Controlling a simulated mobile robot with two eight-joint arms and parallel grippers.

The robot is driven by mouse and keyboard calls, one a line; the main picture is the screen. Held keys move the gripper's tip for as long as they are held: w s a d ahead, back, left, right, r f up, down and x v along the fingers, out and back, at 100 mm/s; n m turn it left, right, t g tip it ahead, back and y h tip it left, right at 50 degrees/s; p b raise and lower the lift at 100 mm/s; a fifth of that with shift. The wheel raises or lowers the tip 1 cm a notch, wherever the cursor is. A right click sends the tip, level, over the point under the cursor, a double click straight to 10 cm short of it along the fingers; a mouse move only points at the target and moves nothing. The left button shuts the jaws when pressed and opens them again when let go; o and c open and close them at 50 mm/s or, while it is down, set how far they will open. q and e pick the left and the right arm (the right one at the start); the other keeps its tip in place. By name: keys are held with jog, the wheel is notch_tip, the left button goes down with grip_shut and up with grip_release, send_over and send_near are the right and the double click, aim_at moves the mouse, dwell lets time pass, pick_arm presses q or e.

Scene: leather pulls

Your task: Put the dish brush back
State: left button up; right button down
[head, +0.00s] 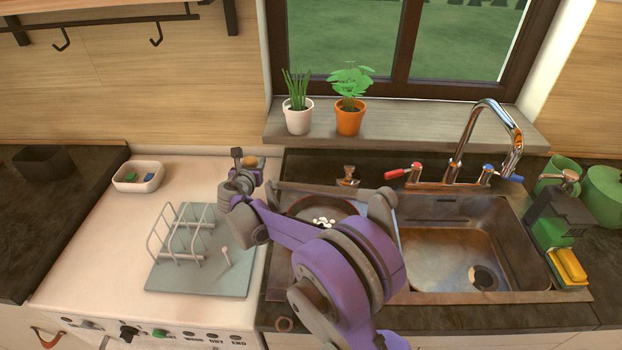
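One arm of mine, which looks like the right one, reaches up from the bottom middle and bends left. Its gripper (246,172) is over the back right of the white counter, left of the sink. A small tan, rounded piece (250,162) shows at the fingers. It may be part of the dish brush, but it is too small to be sure. I cannot tell if the fingers are closed on it. No complete dish brush is clearly visible. My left gripper is not in view.
A drying rack (180,245) stands on a grey-green mat (205,285). A white dish (138,178) lies behind it. The sink (445,255) is right of my arm, with a tap (490,120) behind. A dark caddy (555,215) and yellow sponge (567,266) stand far right. Potted plants (349,118) line the sill.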

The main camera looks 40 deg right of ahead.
jog(key=s+d, duration=0.2)
jog(key=d, duration=0.3)
jog(key=s+d+p, duration=0.1)
jog(key=s+d, duration=0.1)
jog(key=d, duration=0.3)
jog(key=s+d, duration=0.2)
jog(key=d, duration=0.3)
jog(key=shift+s+d+p, duration=0.25)
jog(key=shift+p, duration=0.05)
jog(key=f, duration=0.3)
jog(key=shift+d+f, duration=0.25)
jog(key=shift+s, duration=0.1)
jog(key=shift+f, duration=0.15)
jog(key=shift+c, duration=1.9)
grip_release()
jog(key=shift+r, duration=0.25)
jog(key=v, duration=1.2)
jog(key=shift+a+f, duration=0.1)
